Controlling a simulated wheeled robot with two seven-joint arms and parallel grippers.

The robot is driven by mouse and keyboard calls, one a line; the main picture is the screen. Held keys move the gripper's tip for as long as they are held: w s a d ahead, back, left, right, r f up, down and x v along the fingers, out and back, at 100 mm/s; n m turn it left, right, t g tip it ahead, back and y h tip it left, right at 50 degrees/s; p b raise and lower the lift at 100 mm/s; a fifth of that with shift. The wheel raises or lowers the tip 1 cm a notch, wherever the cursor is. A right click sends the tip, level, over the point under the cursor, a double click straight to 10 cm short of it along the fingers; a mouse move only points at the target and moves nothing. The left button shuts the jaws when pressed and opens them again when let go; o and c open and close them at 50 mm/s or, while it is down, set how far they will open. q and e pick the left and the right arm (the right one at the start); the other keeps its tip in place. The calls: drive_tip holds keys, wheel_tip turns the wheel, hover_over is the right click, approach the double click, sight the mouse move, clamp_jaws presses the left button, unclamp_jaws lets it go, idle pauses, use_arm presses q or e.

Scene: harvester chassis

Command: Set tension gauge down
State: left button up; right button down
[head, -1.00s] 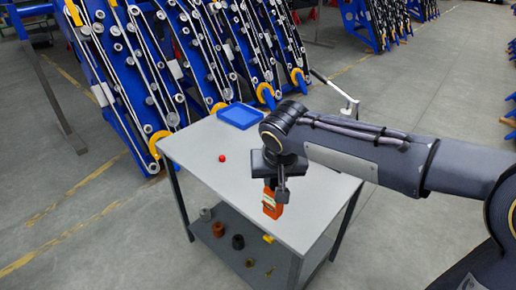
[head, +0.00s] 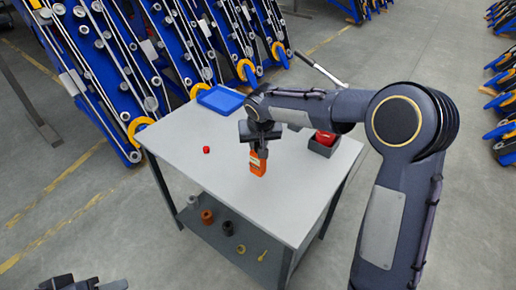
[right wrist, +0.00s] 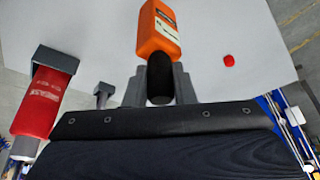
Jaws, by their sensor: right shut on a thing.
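The orange tension gauge (head: 259,163), with a pale label and a dark end, hangs below my right gripper (head: 259,148) over the grey tabletop. In the right wrist view the gauge (right wrist: 160,30) points away from me, and its black end sits between the fingers of my right gripper (right wrist: 159,84). The gripper is shut on it. I cannot tell whether the gauge's lower end touches the tabletop. A dark part at the bottom left edge of the head view looks like my left gripper (head: 82,284); its fingers are too cut off to read.
The grey table (head: 185,137) carries a blue tray (head: 220,99) at the back, a small red object (head: 206,149) at left, and a red item (head: 325,138) in a grey holder at right. Spools (head: 207,217) lie on the shelf below. Blue racks (head: 110,70) stand behind.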

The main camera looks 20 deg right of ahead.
sight(257, 166)
drive_tip(key=shift+w+d+f, duration=0.15)
drive_tip(key=shift+w+f, duration=0.5)
drive_tip(key=shift+f, duration=0.15)
wheel_tip(257, 166, down, 4)
drive_tip(key=shift+w+r, duration=0.15)
drive_tip(key=shift+r, duration=0.1)
drive_tip(key=c, duration=1.2)
unclamp_jaws()
